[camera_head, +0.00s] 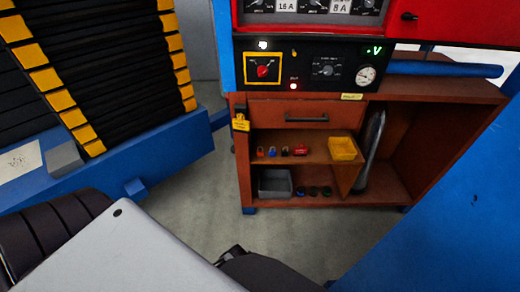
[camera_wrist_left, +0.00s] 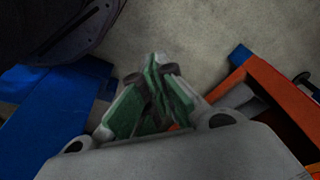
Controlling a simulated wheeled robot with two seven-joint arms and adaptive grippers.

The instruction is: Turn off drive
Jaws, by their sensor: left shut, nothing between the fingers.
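A black control panel (camera_head: 320,65) stands at the top of the head view. On its left is a red rotary switch (camera_head: 263,70) on a yellow-edged plate. A lit red lamp (camera_head: 293,86) is to the right of and below the switch. A green lit readout (camera_head: 374,50) and a round white gauge (camera_head: 366,75) are on the panel's right. My left gripper (camera_wrist_left: 158,82) shows in the left wrist view, its green-padded fingers shut and empty above the grey floor. No panel shows in that view. I cannot make out either gripper's fingers in the head view.
A brown cabinet (camera_head: 315,111) below the panel holds small coloured items, a yellow bin (camera_head: 342,148) and a grey bin (camera_head: 274,182). A blue-based machine with black-and-yellow bellows (camera_head: 110,65) stands left. Grey floor (camera_head: 215,185) lies free between them. A blue surface (camera_head: 450,215) fills the right.

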